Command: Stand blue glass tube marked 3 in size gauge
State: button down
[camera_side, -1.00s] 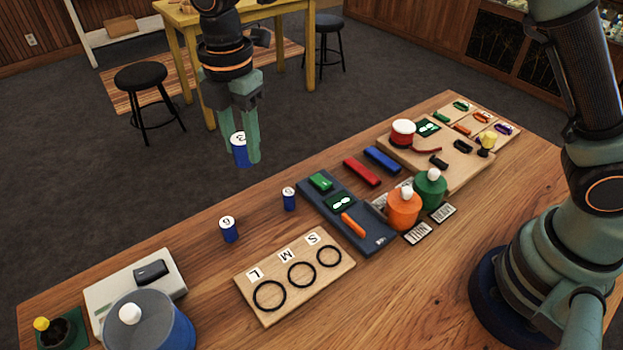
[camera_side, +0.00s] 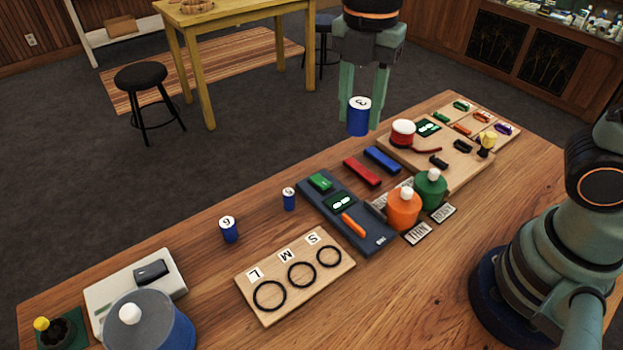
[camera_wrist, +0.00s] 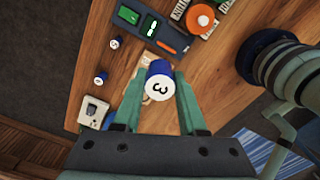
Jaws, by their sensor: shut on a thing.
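The blue glass tube (camera_side: 358,118) with a white top marked 3 hangs upright in the air beyond the far edge of the workbench, at upper middle in the side view. My gripper (camera_side: 361,108) is shut on it, with a green finger on each side. In the wrist view the tube (camera_wrist: 159,84) shows between the fingertips (camera_wrist: 160,92), its 3 facing the camera. The size gauge seems to be the wooden board (camera_side: 312,293) with three black rings marked L, M and S, on the near side of the bench. All its rings look empty.
Two more blue tubes, one marked 6 (camera_side: 229,231) and a smaller one (camera_side: 289,200), stand behind the gauge. A dark tray (camera_side: 372,240), orange pot (camera_side: 404,211) and green pot (camera_side: 430,190) stand right of it. A grey-lidded pot (camera_side: 150,325) stands at left.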

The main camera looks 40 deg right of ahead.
jog(key=s+f, duration=0.1)
jog(key=f, duration=0.6)
jog(key=d+f, duration=0.1)
jog(key=f, duration=0.5)
jog(key=s+d+f, duration=0.1)
jog(key=f, duration=0.6)
jog(key=shift+s+d+f, duration=0.1)
jog(key=shift+s+f, duration=0.2)
jog(key=shift+f, duration=0.1)
jog(key=shift+c, duration=2.3)
grip_release()
